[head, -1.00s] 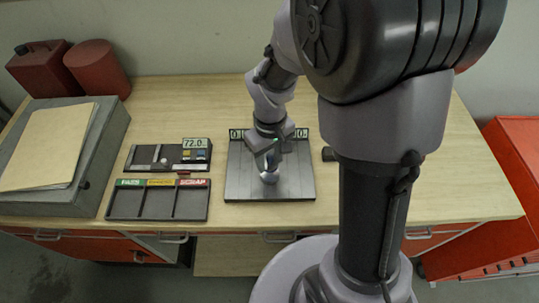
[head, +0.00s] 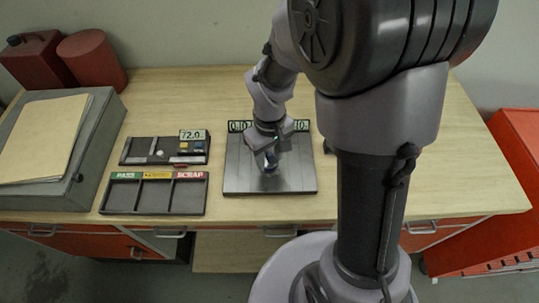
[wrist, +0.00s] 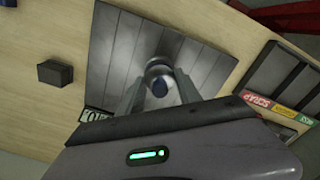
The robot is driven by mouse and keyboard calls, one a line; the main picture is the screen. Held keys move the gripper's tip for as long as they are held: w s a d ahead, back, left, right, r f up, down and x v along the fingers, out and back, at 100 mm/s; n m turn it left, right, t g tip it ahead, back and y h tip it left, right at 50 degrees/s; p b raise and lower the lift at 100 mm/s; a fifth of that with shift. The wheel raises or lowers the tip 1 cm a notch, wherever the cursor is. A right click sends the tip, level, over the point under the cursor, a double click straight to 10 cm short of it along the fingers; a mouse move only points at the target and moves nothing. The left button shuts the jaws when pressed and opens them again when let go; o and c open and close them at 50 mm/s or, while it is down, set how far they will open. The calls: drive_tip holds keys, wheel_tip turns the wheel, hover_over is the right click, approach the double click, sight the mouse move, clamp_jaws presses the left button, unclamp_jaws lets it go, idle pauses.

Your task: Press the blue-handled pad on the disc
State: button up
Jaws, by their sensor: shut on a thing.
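A round shiny metal disc (wrist: 157,69) shows just beyond the handle, over the grey slatted plate (wrist: 120,47). In the head view my gripper (head: 270,157) points down at the front middle of that plate (head: 240,180). The pad is mostly hidden by the fingers, and I cannot tell whether it touches the disc.
A black tray (head: 152,210) with PASS and SCRAP labels lies left of the plate. Behind it is a dark panel (head: 135,150) reading 72.0. A grey case (head: 95,150) stands at far left. A small dark block (wrist: 55,73) lies beside the plate. The bench front right is clear.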

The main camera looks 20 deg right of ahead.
drive_tip(key=shift+f+b, duration=0.45)
drive_tip(key=shift+f, duration=0.1)
idle(1.0)
wheel_tip(320, 180, up, 7)
drive_tip(key=p, duration=0.6)
drive_tip(key=shift+r, duration=0.15)
